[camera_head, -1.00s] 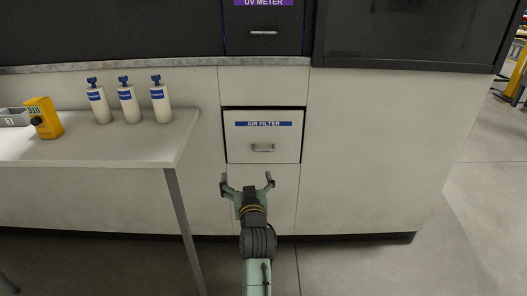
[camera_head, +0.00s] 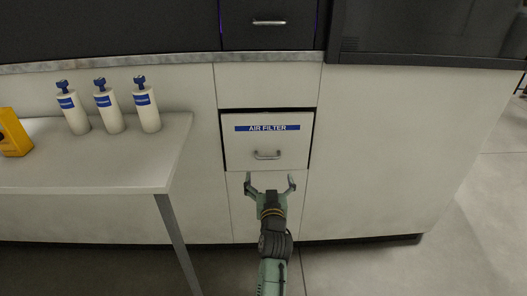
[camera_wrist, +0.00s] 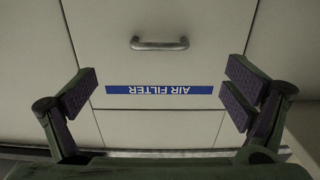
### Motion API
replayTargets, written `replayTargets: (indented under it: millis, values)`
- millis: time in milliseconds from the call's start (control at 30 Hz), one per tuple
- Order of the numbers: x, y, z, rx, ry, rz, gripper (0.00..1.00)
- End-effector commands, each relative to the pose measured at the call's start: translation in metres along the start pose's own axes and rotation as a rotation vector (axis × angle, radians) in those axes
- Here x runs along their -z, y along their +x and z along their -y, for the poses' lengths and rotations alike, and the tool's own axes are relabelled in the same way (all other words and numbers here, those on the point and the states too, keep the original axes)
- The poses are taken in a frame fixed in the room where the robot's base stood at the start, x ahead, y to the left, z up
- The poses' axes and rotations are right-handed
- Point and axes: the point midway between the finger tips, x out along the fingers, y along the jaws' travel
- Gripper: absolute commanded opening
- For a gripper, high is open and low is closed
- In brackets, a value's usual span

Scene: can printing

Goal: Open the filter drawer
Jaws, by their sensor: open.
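The filter drawer (camera_head: 267,141) is a white front with a blue "AIR FILTER" label and a metal handle (camera_head: 267,156). It looks closed or nearly so, with a dark gap along its top and sides. In the wrist view the drawer (camera_wrist: 158,68) appears upside down, with its handle (camera_wrist: 159,45) above the label. My gripper (camera_head: 270,182) is open and empty. In the head view its fingertips show just below the drawer front. In the wrist view the fingers (camera_wrist: 158,90) are spread wide on either side of the label, apart from the handle.
A white side table (camera_head: 100,165) stands to the left with several blue-topped bottles (camera_head: 106,108) and a yellow device (camera_head: 14,134) on it. A black drawer (camera_head: 268,24) is above. The floor (camera_head: 450,235) at the right is clear.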

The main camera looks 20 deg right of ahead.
Motion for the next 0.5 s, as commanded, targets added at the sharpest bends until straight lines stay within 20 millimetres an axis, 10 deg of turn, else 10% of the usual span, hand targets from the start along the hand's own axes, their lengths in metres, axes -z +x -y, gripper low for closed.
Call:
replayTargets:
  millis: [500]
  values:
    - [0.003, 0.082, 0.000, 0.001, -0.002, 0.000, 0.96]
